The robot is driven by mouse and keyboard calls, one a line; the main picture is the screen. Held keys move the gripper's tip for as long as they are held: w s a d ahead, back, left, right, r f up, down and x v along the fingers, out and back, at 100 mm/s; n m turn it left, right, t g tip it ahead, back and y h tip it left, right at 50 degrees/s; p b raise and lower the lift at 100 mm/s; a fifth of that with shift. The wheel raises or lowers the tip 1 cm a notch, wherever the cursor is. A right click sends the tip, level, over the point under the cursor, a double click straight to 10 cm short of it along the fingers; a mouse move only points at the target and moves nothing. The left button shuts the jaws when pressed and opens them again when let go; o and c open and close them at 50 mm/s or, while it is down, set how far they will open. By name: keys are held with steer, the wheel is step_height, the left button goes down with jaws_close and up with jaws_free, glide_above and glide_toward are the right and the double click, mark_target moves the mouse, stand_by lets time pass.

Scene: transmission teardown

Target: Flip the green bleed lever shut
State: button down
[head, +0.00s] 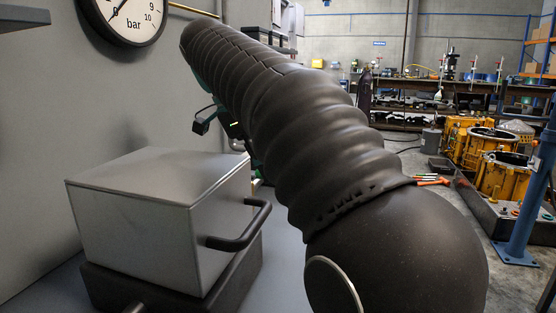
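I cannot make out the green bleed lever for certain. A small dark-green patch (205,86) shows along the left edge of my own black ribbed arm, and I cannot tell whether it is the lever or part of my arm. Below it, a small dark fitting (205,121) and a tiny green light show beside my arm; I cannot tell what they belong to. My arm covers the middle of the head view, and its far end points to the upper left. My gripper's fingers do not show, nor anything they might hold.
A round pressure gauge (125,14) marked bar is on the grey wall at upper left. A grey metal box (150,215) with a dark handle (240,228) stands below it. Yellow housings (500,177) and a blue post (533,195) stand at right.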

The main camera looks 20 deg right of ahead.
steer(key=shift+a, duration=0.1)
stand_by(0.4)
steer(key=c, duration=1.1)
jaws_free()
